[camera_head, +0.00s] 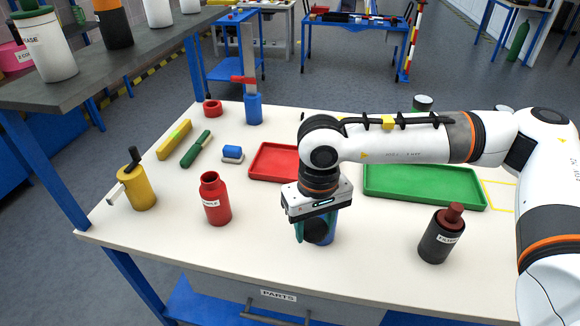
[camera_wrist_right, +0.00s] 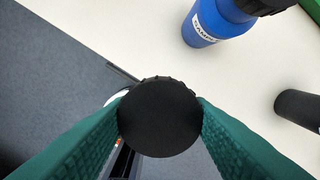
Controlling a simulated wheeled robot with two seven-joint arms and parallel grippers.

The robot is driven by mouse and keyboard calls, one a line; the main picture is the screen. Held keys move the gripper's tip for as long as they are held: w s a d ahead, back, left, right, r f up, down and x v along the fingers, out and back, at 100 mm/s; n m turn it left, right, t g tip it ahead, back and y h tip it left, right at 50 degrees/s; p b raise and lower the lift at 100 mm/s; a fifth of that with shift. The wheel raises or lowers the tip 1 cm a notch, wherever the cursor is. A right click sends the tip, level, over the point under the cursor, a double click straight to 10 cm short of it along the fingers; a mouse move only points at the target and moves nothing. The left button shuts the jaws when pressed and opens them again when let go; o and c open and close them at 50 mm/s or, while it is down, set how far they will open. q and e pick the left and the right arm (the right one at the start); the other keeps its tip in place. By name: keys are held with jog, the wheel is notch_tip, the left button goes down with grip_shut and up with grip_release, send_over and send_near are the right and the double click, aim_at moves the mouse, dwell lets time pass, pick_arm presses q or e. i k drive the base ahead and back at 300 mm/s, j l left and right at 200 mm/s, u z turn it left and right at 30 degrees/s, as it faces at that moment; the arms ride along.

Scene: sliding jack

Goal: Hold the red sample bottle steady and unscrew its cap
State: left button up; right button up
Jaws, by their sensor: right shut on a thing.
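The red sample bottle (camera_head: 216,199) stands upright at the left front of the table in the head view, with a white label. Its neck is bare and no cap sits on it. My right gripper (camera_head: 317,229) is to the right of the bottle, apart from it, pointing down above the table's front part. Its green finger pads are shut on a round black cap (camera_wrist_right: 160,118), which also shows in the head view (camera_head: 316,232). My left gripper is in neither view, and nothing holds the red bottle.
A blue bottle (camera_wrist_right: 208,25) with a black cap stands close behind my right gripper. A dark bottle with a red top (camera_head: 441,236) stands to the right. A yellow can (camera_head: 137,190), red tray (camera_head: 272,176) and green tray (camera_head: 420,190) are around. The table between red bottle and gripper is clear.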

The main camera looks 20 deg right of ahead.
aim_at(213, 191)
jog(key=i+j+z, duration=0.15)
jog(key=j, duration=0.2)
jog(key=i+j+z, duration=0.1)
jog(key=j, duration=0.3)
jog(key=i+j+z, duration=0.15)
jog(key=j, duration=0.25)
jog(key=i+z, duration=0.25)
jog(key=i, duration=0.35)
